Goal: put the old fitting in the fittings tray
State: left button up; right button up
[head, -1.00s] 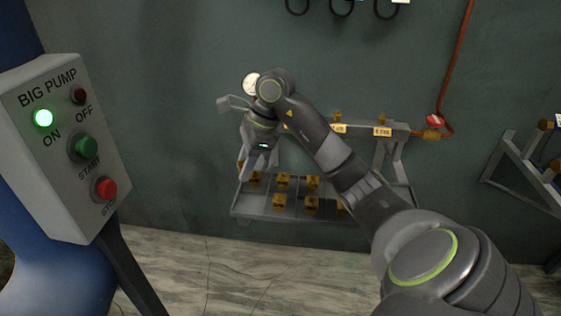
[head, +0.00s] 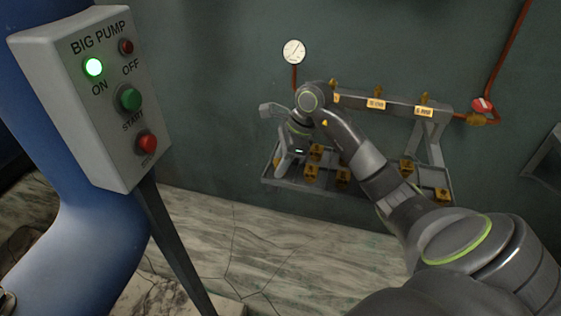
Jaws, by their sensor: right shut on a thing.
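My right gripper (head: 284,166) points down at the left end of the fittings tray (head: 318,190), a grey shelf-like tray low on the wall. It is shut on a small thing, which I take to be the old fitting. The fingers and the distance hide most of it, and I cannot tell whether it touches the tray. Several brass fittings, such as one near the front (head: 310,173), sit in the tray to the right of the gripper. My left gripper is not in view.
A grey rail (head: 400,101) with yellow labels runs above the tray. A white gauge (head: 293,52) and a red-handled valve (head: 483,104) on a copper pipe flank it. The big pump control box (head: 90,100), its green light lit, stands close at the left.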

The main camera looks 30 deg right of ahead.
jog(key=o, duration=0.6)
jog(key=shift+f, duration=0.1)
jog(key=shift+o, duration=0.8)
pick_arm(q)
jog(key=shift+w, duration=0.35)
pick_arm(e)
jog(key=shift+r+p, duration=0.2)
jog(key=shift+p, duration=0.1)
jog(key=shift+d+r, duration=0.2)
jog(key=shift+r, duration=0.15)
pick_arm(q)
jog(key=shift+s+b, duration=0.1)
jog(key=shift+b, duration=0.35)
pick_arm(e)
jog(key=v, duration=1.1)
jog(key=shift+s, duration=0.1)
